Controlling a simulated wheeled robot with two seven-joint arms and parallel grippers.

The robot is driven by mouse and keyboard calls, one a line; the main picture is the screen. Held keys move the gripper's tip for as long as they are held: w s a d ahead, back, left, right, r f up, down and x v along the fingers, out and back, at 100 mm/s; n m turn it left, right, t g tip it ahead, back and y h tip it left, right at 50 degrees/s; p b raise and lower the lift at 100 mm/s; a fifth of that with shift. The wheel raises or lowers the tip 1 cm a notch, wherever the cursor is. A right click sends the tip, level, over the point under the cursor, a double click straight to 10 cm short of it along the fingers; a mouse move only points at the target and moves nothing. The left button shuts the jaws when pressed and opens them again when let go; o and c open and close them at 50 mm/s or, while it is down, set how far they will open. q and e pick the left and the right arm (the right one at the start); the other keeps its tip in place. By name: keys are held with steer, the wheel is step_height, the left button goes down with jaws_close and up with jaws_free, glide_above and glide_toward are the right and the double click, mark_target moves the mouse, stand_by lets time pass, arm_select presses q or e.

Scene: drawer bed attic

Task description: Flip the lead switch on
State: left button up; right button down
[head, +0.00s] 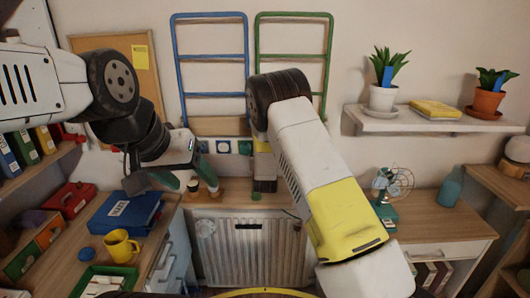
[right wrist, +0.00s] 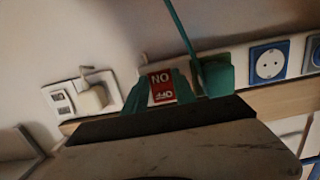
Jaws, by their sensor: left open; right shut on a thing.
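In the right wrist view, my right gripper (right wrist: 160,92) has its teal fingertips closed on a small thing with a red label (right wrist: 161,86). In the head view, my right arm hides the switch. My left gripper (head: 190,174) is open, with teal fingers, above the left part of the counter.
Wall sockets (head: 225,147) line the wall above a radiator (head: 247,250). A white plug (right wrist: 90,99) shows on the left in the wrist view. A blue binder (head: 125,213) and yellow mug (head: 121,246) stand on the left desk, a fan (head: 392,184) on the right one.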

steer(key=c, duration=1)
jaws_free()
steer(key=s+r, duration=0.1)
steer(key=s, duration=0.6)
steer(key=shift+s, duration=0.35)
